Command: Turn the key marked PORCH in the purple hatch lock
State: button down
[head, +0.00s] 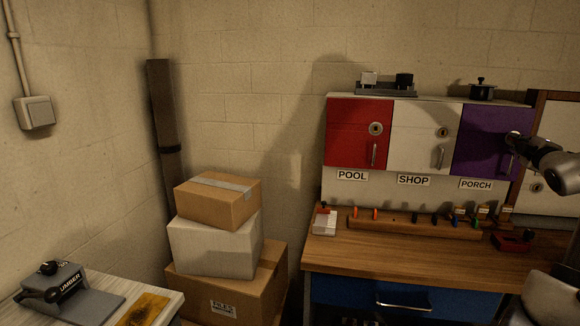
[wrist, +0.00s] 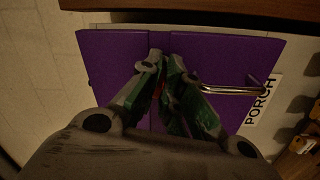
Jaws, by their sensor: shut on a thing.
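The purple hatch (head: 480,145) is the right one of a row of doors above the bench, with a PORCH label (head: 476,184) below it. It fills the middle of the wrist view (wrist: 110,65), with its metal handle (wrist: 235,90) to the right. My gripper (head: 517,145) is at the hatch lock (head: 513,136), which my fingertips mostly cover. In the wrist view my gripper (wrist: 164,66) is shut on a key, of which only a small reddish bit shows between the fingers. Its marking cannot be read, and its tip and how far it sits in the lock are hidden.
A red door (head: 345,125) and a white door (head: 415,140) stand to the left. A wooden key rack (head: 400,228) with several coloured keys lies on the bench (head: 340,255) below. A red object (head: 512,243) lies at the right. Stacked boxes (head: 215,245) stand left of the bench.

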jog(key=c, duration=1.5)
grip_release()
jog(key=shift+s, duration=0.1)
